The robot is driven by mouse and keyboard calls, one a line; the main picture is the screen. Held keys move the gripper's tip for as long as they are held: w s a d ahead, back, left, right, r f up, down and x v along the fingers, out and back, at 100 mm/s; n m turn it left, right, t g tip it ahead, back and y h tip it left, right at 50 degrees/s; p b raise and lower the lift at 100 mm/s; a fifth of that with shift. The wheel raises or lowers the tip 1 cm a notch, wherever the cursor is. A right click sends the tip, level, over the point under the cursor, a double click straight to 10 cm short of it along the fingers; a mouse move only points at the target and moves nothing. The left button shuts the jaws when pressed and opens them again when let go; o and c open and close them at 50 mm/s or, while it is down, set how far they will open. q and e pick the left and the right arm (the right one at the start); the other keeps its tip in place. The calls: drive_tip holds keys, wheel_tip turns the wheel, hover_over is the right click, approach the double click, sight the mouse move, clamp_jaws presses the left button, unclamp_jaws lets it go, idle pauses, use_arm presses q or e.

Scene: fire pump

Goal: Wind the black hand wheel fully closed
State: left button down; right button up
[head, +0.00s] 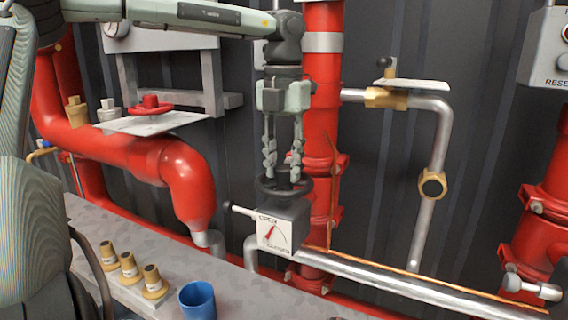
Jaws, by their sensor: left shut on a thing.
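The black hand wheel (269,189) lies flat on top of a grey valve box. The box has a white dial plate (274,236) with a red needle; the word OPEN shows at its upper left, and the needle points up toward it. My left gripper (284,175) points straight down from above. Its two fingers reach to the wheel and are shut on it. The fingers partly cover the wheel's hub and far rim. My right gripper does not show.
A red vertical pipe (322,110) stands close behind my gripper. A blue cup (197,300) and brass fittings (130,268) stand on the grey ledge at lower left. A silver pipe (390,281) runs right.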

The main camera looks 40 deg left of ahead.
use_arm(q)
drive_tip(key=m, duration=0.3)
drive_tip(key=shift+w+a+r, duration=0.1)
drive_tip(key=shift+m, duration=1)
drive_tip(key=m, duration=0.6)
drive_tip(key=m, duration=0.5)
drive_tip(key=shift+w+a+m, duration=0.1)
drive_tip(key=shift+m, duration=1.5)
